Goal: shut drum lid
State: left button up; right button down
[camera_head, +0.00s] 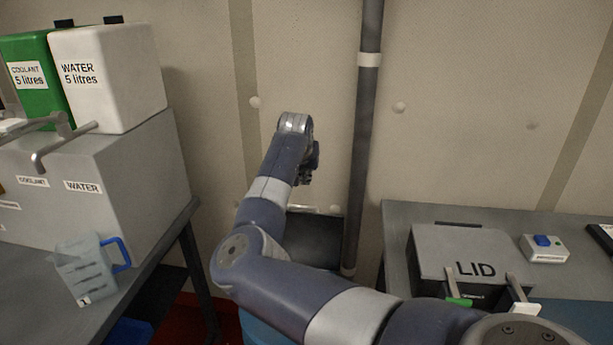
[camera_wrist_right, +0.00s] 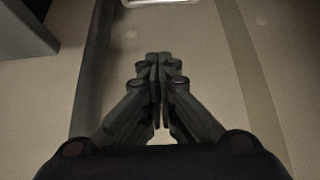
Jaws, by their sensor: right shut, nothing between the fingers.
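A blue drum (camera_head: 260,332) stands on the floor between the two benches, mostly hidden behind my right arm. A dark flat panel (camera_head: 317,240) with a pale handle-like bar at its top edge shows above the drum; it looks like the drum lid, standing raised, but my arm hides where it joins the drum. My right gripper (camera_head: 309,172) is above the panel, near the wall, apart from it as far as I can see. In the right wrist view its fingers (camera_wrist_right: 160,62) are together and empty. My left gripper is not in view.
A vertical pipe (camera_head: 364,130) runs down the wall just right of my right gripper. The left bench carries a grey dispenser box (camera_head: 130,170), canisters and a clear jug (camera_head: 84,268). The right bench holds a grey box marked LID (camera_head: 470,245) and a small blue-button device (camera_head: 544,248).

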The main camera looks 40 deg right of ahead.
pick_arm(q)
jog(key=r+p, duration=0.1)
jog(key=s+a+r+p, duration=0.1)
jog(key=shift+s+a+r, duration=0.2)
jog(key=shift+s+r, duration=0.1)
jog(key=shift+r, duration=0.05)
pick_arm(e)
notch_tip(320, 180, down, 8)
jog(key=shift+w+d, duration=0.25)
jog(key=shift+d, duration=0.15)
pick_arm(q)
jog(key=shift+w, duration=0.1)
pick_arm(e)
jog(key=shift+r, duration=0.1)
